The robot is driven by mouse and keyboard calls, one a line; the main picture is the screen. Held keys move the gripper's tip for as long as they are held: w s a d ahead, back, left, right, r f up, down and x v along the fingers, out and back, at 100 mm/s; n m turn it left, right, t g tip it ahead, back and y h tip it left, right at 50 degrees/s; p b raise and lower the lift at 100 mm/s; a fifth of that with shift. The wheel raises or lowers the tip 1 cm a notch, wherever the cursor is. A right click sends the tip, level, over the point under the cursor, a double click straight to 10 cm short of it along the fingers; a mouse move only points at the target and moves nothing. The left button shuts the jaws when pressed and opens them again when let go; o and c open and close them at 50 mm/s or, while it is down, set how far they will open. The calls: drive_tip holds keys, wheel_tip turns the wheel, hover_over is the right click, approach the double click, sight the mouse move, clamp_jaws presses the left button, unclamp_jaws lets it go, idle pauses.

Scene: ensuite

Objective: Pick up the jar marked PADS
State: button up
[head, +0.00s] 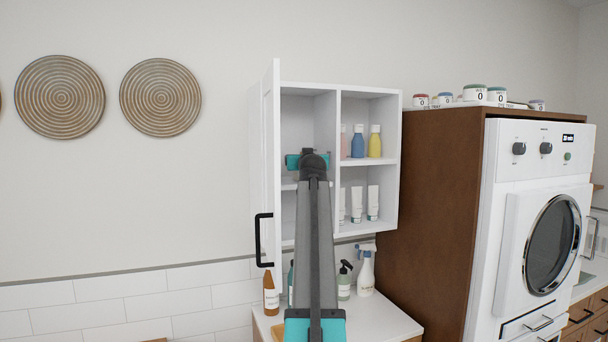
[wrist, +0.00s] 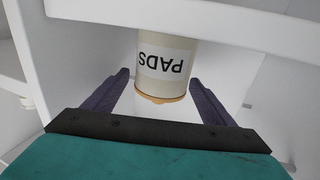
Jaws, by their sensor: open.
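The jar marked PADS (wrist: 165,68) shows in the wrist view as a cream jar with a white label, its lettering upside down, and a tan end. It is inside the white wall cabinet (head: 368,97). My gripper (wrist: 158,85) is open, with one dark finger on each side of the jar's tan end and a gap on both sides. The jar's other end is hidden behind a white shelf edge (wrist: 220,25). In the head view my arm covers the gripper's fingers and the jar cannot be seen.
The cabinet door (head: 270,165) stands open on the left. Coloured bottles (head: 358,142) and white tubes (head: 372,203) stand in the right compartments. Bottles, including a brown one (head: 271,294), stand on the counter below. A brown housing (head: 430,200) with a white machine is at right.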

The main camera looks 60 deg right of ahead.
idle(0.4)
drive_tip(key=c, duration=1.6)
drive_tip(key=shift+r, duration=0.1)
drive_tip(key=shift+c, duration=0.2)
drive_tip(key=shift+r+b, duration=0.7)
drive_tip(key=shift+r, duration=0.95)
drive_tip(key=r+b+v, duration=0.1)
drive_tip(key=b+v, duration=0.2)
drive_tip(key=v, duration=1.3)
drive_tip(key=shift+r, duration=0.35)
